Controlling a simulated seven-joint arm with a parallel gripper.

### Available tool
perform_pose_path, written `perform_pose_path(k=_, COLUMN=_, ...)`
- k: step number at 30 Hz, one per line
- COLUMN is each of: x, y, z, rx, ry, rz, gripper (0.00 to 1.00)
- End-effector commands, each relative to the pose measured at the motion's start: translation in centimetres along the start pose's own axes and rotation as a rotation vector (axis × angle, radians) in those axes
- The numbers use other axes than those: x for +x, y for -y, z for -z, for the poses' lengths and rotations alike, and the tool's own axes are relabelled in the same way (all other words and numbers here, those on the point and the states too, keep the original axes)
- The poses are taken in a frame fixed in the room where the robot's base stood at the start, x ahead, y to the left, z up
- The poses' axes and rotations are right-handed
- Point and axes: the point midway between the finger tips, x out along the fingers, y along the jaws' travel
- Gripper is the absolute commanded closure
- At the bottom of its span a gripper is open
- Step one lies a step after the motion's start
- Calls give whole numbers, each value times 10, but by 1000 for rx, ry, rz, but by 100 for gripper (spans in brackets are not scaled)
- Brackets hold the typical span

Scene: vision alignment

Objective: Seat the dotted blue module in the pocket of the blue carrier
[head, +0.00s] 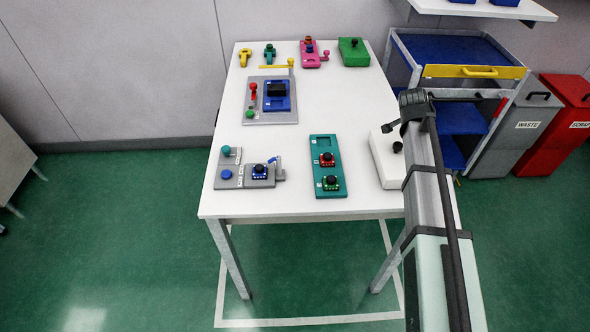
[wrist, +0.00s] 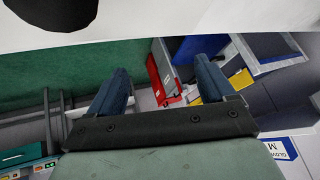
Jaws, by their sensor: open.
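The dotted blue module (head: 260,172), with a black knob on top and pale dots on its side, sits on the grey fixture (head: 232,182) at the table's front left. The blue carrier (head: 278,104) is on a grey plate farther back; a dark rectangular pocket shows in its top. My gripper (head: 390,128) is above the table's right edge, well to the right of both. In the wrist view its two fingers (wrist: 166,80) are spread apart with nothing between them. Neither the module nor the carrier can be made out in the wrist view.
A teal tray (head: 322,143) holds a red and a green dotted module. A white block (head: 386,168) is below my gripper. A red-handled piece (head: 253,92) is beside the carrier. Pink (head: 309,60) and green (head: 353,52) fixtures stand at the back. The table's left middle is clear.

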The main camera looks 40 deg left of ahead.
Motion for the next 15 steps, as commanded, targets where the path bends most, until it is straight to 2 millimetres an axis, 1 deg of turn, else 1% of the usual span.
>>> perform_pose_path(k=1, x=-13, y=16, z=-14, rx=-12, ry=6, rz=11, gripper=17)
perform_pose_path(k=3, x=-29, y=32, z=-31, rx=-25, ry=17, rz=18, gripper=17)
perform_pose_path(k=8, x=-64, y=63, z=-74, rx=-59, ry=46, rz=26, gripper=17)
perform_pose_path(k=11, x=-88, y=80, z=-105, rx=-87, ry=68, rz=28, gripper=17)
perform_pose_path(k=12, x=-100, y=86, z=-119, rx=-100, ry=77, rz=29, gripper=17)
perform_pose_path(k=14, x=-116, y=95, z=-140, rx=-119, ry=92, rz=29, gripper=17)
perform_pose_path(k=15, x=-127, y=100, z=-155, rx=-133, ry=103, rz=27, gripper=17)
